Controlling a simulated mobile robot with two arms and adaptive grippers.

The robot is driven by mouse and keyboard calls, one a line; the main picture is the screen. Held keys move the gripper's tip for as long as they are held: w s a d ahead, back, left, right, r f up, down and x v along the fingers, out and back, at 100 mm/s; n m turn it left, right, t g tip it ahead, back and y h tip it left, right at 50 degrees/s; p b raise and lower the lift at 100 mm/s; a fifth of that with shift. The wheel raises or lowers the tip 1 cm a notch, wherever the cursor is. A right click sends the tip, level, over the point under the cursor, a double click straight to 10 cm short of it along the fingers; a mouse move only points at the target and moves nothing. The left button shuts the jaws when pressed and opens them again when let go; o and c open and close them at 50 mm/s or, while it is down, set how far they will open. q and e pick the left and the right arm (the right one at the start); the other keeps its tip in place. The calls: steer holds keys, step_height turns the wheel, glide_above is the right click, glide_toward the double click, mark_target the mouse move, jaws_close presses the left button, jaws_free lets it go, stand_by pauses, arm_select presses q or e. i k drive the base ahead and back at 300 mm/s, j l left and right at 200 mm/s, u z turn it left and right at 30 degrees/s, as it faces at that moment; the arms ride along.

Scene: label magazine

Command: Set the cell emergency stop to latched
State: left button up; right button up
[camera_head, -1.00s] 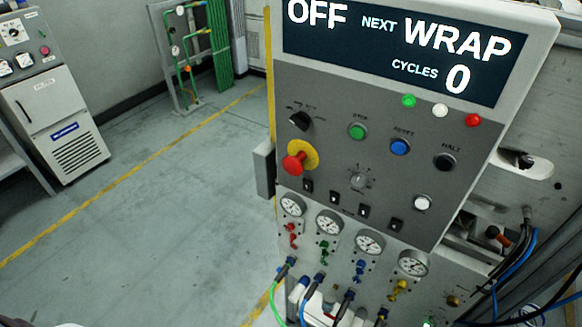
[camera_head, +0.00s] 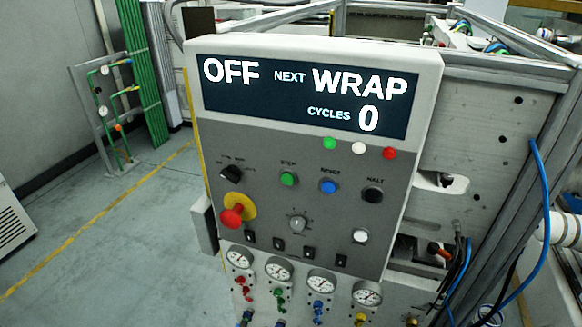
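The cell emergency stop is a red mushroom button (camera_head: 232,216) on a yellow round plate (camera_head: 243,203), at the left side of the grey control panel (camera_head: 330,215). The red head stands out from the plate; I cannot tell from this view whether it is latched. The display (camera_head: 305,96) above reads OFF, NEXT WRAP, CYCLES 0. Neither of my grippers is in view.
A selector knob (camera_head: 231,173), green button (camera_head: 289,179), blue button (camera_head: 328,187) and black button (camera_head: 373,194) sit near the stop. Gauges (camera_head: 279,270) and coloured valves lie below. A blue hose (camera_head: 540,190) hangs at right. Floor (camera_head: 110,235) at left is clear.

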mark_target(230, 219)
steer(key=k+j, duration=0.25)
steer(key=k, duration=0.15)
steer(key=k+j, duration=0.3)
steer(key=k+u, duration=0.05)
